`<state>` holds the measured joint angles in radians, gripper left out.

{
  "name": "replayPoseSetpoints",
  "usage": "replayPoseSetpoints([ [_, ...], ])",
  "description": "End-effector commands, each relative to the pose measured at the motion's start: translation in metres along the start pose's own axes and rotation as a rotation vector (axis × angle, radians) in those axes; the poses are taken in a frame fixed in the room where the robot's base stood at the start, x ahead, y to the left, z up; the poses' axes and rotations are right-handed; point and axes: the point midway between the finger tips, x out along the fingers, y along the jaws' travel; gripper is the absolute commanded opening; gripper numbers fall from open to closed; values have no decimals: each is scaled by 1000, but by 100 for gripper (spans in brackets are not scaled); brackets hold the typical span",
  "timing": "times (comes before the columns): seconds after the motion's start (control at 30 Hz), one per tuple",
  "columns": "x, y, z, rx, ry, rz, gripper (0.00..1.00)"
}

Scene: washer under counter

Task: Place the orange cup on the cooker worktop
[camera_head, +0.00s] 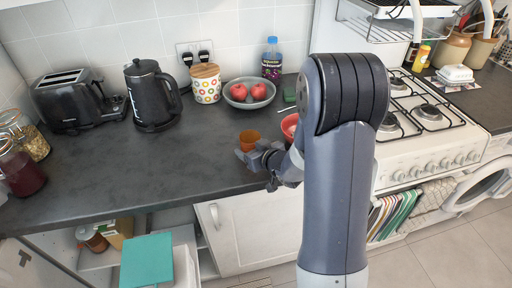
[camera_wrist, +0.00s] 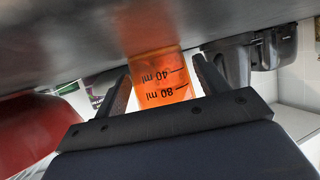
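The orange cup (camera_head: 250,138) stands on the dark worktop near its front edge, left of my arm. In the wrist view the translucent orange cup (camera_wrist: 160,78), with black ml marks, appears upside down between my two fingers. My gripper (camera_head: 260,152) is low over the worktop at the cup; its fingers (camera_wrist: 162,80) are spread on either side, and firm contact cannot be seen. The white cooker (camera_head: 428,125) with black burner grates is to the right, partly hidden by my arm.
A red bowl (camera_head: 289,124) is close to the gripper, partly hidden by my arm. Behind are a grey bowl of red fruit (camera_head: 238,104), a patterned canister (camera_head: 205,88), a bottle (camera_head: 271,62), a black kettle (camera_head: 151,97) and a toaster (camera_head: 75,103).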

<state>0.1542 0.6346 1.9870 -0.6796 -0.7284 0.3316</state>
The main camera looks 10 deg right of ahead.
Motion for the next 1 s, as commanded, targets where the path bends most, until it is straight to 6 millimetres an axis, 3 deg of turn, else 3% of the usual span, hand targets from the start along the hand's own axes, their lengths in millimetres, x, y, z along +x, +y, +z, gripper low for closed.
replayPoseSetpoints([
  [0.47, -5, 0, -5, 0, 0, 1, 76],
  [1.0, -102, 1, -5, 0, 1, 4, 76],
])
